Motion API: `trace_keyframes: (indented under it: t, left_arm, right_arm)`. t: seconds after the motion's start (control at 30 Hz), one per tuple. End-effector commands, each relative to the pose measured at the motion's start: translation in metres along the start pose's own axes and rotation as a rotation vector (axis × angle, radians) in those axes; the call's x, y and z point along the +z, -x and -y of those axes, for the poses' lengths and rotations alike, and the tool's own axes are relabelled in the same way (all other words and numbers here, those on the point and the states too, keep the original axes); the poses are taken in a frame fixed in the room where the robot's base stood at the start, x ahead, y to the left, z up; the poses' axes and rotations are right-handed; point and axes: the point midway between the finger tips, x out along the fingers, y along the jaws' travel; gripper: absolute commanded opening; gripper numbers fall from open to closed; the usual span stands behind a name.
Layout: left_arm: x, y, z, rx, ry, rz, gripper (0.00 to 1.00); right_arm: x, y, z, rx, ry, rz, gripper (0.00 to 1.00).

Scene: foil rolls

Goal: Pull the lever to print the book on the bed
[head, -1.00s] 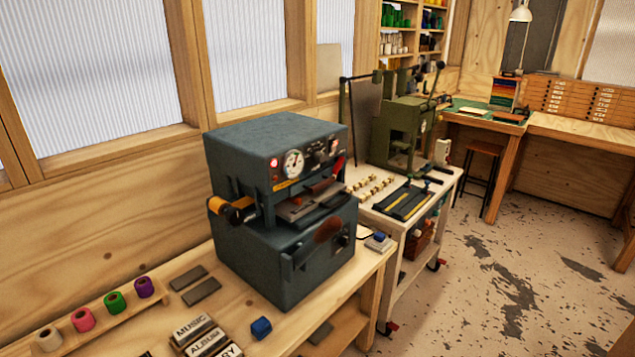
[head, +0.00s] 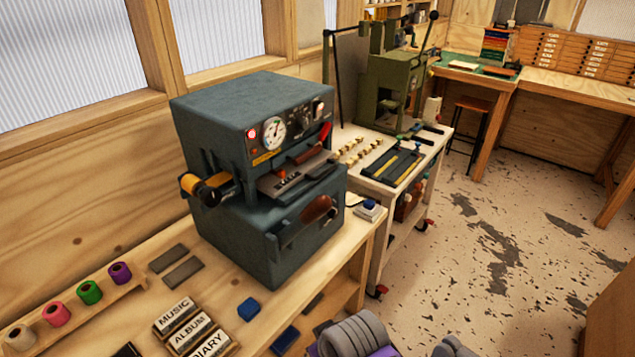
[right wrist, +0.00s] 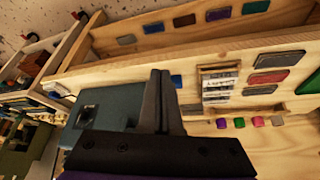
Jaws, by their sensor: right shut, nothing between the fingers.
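The dark blue-grey press (head: 255,115) stands on the wooden bench, with a gauge, a red light and a red part on its front. A brown-handled lever (head: 318,207) is on the front of its lower half. Above it is the press's bed (head: 285,182), where a small reddish-brown piece (head: 308,155) lies that may be the book; I cannot tell for sure. In the right wrist view, my right gripper (right wrist: 161,75) is shut and empty, above the bench beside the press (right wrist: 100,105). It is apart from the lever. My left gripper is not in view.
Foil rolls (head: 90,292) stand in a rack at the left. Title blocks (head: 185,325), grey plates (head: 183,272) and a blue block (head: 249,309) lie in front of the press. A green machine (head: 390,90) stands on a white cart to the right. The floor (head: 480,240) at right is clear.

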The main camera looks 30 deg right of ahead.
Motion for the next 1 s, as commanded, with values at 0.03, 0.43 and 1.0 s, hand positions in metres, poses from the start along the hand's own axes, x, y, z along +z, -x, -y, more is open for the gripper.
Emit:
trace_keyframes:
  t: [0.03, 0.43, 1.0]
  left_arm:
    - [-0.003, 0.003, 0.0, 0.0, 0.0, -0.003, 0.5]
    - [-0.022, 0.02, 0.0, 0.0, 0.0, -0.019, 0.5]
    - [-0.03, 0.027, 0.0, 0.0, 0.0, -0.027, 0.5]
  right_arm:
    - [-0.035, 0.019, -0.005, 0.003, 0.019, 0.009, 0.0]
    - [-0.278, 0.2, -0.068, -0.012, 0.293, 0.131, 0.0]
    - [-0.315, 0.267, -0.094, -0.052, 0.448, 0.187, 0.0]
